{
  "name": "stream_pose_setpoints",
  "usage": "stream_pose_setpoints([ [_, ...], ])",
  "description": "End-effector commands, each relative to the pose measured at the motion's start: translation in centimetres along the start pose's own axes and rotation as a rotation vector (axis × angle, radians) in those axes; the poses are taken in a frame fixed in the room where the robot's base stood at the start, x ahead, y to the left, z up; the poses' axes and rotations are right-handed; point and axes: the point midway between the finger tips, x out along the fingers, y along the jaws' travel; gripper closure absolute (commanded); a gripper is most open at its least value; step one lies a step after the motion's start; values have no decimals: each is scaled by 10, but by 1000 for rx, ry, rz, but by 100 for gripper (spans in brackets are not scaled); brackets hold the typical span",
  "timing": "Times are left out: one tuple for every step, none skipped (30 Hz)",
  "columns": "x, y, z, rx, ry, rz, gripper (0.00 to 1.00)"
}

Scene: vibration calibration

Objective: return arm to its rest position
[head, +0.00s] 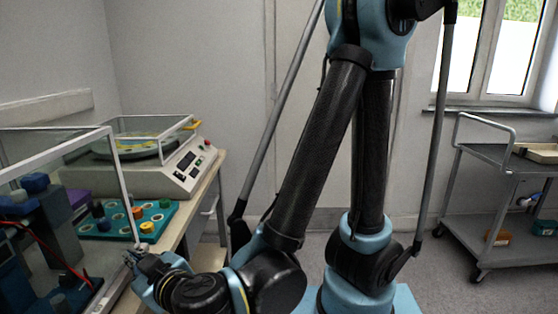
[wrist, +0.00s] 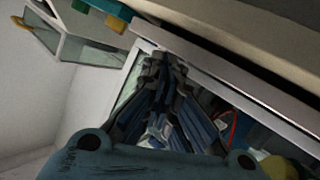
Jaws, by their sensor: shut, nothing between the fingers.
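My gripper (head: 130,258) is at the lower left in the head view, beside the corner of the clear enclosure on the table. In the wrist view my gripper (wrist: 165,62) points toward the enclosure's frame and the table edge, its fingers together with nothing between them. Whether it touches the frame cannot be told. My arm is folded down from the column, its elbow in the lower middle of the head view.
A glass-walled enclosure (head: 108,135) stands on the table at left. Behind it are a teal tray (head: 168,222) with small knobs and a beige instrument (head: 178,172). A grey cart (head: 495,222) stands at right. Floor (head: 425,285) shows between cart and arm.

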Motion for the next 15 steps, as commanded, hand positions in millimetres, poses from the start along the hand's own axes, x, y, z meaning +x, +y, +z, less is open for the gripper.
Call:
stream_pose_setpoints([
  [10,15,2,-2,-23,28,100],
  [14,22,4,-5,-39,41,100],
  [21,33,6,-8,-58,60,100],
  [25,41,7,-10,-74,74,100],
  [30,50,9,-12,-91,88,100],
  [36,62,12,-14,-113,108,100],
  [40,70,14,-16,-131,122,100],
  [44,80,16,-18,-148,136,100],
  [49,92,20,-19,-173,156,100],
  [53,102,22,-21,-191,170,100],
  [56,111,25,-21,-209,183,100],
  [60,123,29,-22,-233,201,100],
  [63,133,31,-22,-252,215,100],
  [65,142,34,-21,-271,227,100],
  [68,154,38,-21,-294,244,100],
])
